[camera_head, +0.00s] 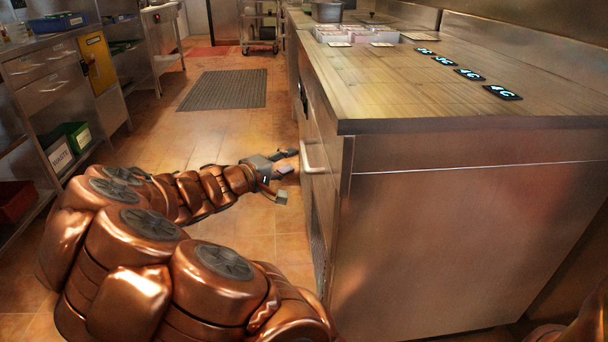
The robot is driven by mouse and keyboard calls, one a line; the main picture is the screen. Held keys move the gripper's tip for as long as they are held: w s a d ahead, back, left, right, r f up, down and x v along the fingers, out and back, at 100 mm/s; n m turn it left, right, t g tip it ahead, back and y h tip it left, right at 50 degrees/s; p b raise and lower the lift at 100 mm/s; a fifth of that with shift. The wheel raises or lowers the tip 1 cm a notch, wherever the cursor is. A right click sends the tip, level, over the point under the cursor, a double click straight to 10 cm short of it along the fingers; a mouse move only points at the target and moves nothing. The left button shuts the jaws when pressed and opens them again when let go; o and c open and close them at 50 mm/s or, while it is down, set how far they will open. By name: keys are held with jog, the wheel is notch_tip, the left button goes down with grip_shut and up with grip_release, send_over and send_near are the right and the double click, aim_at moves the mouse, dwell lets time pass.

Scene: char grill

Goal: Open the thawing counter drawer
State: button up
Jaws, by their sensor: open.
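The thawing counter (460,240) is a steel unit with a worn wooden top (400,85) on the right. Its front faces left and shows very obliquely. A pale drawer handle (310,158) sticks out of that front near the close corner. My gripper (287,174) is open and empty, just left of the handle, with its fingers pointing toward the counter front. I see no contact with the handle. The drawer face is seen almost edge-on, and it looks flush with the front.
Small displays (468,74) and food trays (355,34) sit on the counter top. A steel shelf unit (50,85) with bins stands along the left. A grey floor mat (225,89) and a wheeled rack (260,28) lie beyond. The tiled aisle is otherwise clear.

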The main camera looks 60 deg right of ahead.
aim_at(304, 154)
jog(key=shift+w+f+b+x, duration=0.2)
jog(key=shift+b+x, duration=0.2)
jog(key=shift+x, duration=1)
jog(key=shift+w+f+b+x, duration=0.2)
jog(key=shift+b+x, duration=0.15)
jog(key=shift+x, duration=1.05)
jog(key=shift+w+f+b+x, duration=0.2)
jog(key=shift+b+x, duration=0.2)
jog(key=shift+x, duration=1)
grip_shut()
